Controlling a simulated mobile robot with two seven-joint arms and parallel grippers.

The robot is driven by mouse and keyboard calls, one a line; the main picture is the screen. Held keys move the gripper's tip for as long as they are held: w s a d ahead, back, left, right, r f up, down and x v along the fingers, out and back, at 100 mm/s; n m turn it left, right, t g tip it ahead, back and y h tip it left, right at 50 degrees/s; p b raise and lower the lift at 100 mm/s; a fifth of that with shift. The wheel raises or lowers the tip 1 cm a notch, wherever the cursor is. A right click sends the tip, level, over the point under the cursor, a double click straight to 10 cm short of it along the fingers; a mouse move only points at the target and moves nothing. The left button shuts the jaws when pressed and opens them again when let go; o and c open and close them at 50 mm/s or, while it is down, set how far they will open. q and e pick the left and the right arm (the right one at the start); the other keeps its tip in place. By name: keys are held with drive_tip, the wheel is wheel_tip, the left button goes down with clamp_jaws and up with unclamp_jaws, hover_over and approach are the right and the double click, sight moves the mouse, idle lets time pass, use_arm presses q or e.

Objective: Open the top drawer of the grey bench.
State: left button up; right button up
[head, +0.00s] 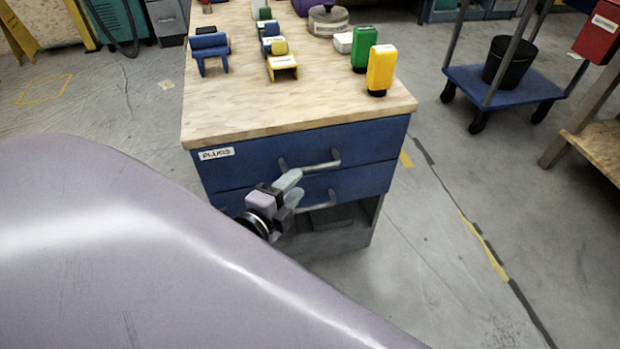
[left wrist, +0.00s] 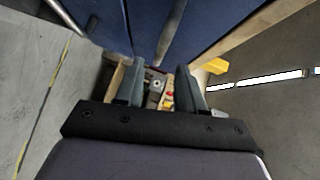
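The bench has a light wood top (head: 290,115), a grey lower body (head: 340,238) and blue drawer fronts. The top drawer (head: 250,170) carries a "PLUGS" label and looks shut, its front close under the wood top. Its grey bar handle (head: 322,164) is free. A second blue drawer (head: 370,181) with a similar handle (head: 319,206) lies below. My left gripper (head: 293,188) is in front of the drawers, just below and left of the top handle. My right gripper is not in view.
On the bench top stand a yellow bottle (head: 381,70), a green bottle (head: 364,48), a pot (head: 328,20) and small blue and yellow items. A blue trolley (head: 530,88) with a black bucket (head: 509,62) stands at right. The floor right of the bench is clear.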

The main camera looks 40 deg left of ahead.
sight(307, 171)
use_arm(q)
drive_tip(key=shift+w+a+f, duration=0.1)
drive_tip(key=shift+w, duration=0.4)
drive_tip(key=shift+w+a+f+b, duration=0.15)
drive_tip(key=shift+w+b, duration=0.25)
drive_tip(key=shift+w, duration=1.15)
drive_tip(key=shift+w+a+f+b, duration=0.1)
drive_tip(key=shift+w+f+b, duration=0.25)
drive_tip(key=shift+w, duration=1.15)
drive_tip(key=shift+r, duration=0.1)
clamp_jaws()
